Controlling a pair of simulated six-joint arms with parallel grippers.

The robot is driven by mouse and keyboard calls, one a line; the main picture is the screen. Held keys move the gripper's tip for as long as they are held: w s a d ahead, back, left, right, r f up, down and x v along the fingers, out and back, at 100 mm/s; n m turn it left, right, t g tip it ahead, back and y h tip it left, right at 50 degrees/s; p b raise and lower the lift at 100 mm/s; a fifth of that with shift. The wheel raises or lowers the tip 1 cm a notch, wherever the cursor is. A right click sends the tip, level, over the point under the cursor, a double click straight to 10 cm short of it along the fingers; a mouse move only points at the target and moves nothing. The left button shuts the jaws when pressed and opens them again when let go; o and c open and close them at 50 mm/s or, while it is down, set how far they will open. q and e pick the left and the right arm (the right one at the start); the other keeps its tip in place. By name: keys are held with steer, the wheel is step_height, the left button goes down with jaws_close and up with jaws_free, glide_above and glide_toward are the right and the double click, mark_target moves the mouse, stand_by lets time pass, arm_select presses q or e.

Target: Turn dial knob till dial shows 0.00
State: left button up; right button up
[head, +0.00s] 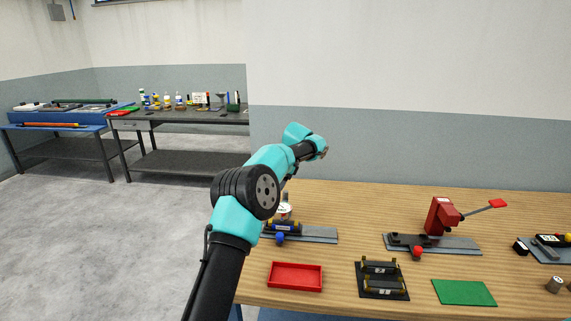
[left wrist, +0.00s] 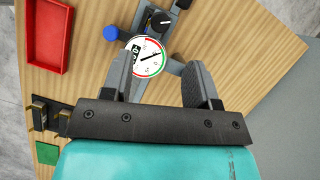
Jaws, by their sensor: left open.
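The dial (left wrist: 148,57) is a round white face with a red and green rim band, a dark needle and a black label; I cannot read its value. It also shows small in the head view (head: 284,210). A black knob (left wrist: 158,20) with a pale mark sits beyond the dial on the same grey fixture (head: 318,235). A blue ball (left wrist: 110,33) is beside them. My left gripper (left wrist: 160,60) is open and empty, its fingers either side of the dial in the picture, the left finger overlapping its edge. Its fingers do not show in the head view.
On the wooden table are a red tray (head: 295,288), a black stand (head: 382,294), a green mat (head: 464,305) and a red lever device (head: 443,215) on a grey plate. The wood behind the fixtures is clear. My left arm hides part of the table.

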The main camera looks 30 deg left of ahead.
arm_select(q)
steer(key=v, duration=0.8)
stand_by(0.4)
stand_by(0.4)
steer(key=s+m, duration=0.1)
steer(key=m, duration=0.1)
steer(key=s+m+t, duration=0.1)
steer(key=m, duration=0.1)
steer(key=s+d+m+t, duration=0.1)
steer(key=m, duration=0.1)
steer(key=shift+s+y, duration=0.35)
steer(key=shift+y, duration=0.05)
steer(key=shift+a, duration=0.1)
steer(key=x, duration=1.7)
steer(key=shift+w+f, duration=0.15)
steer(key=shift+w, duration=0.1)
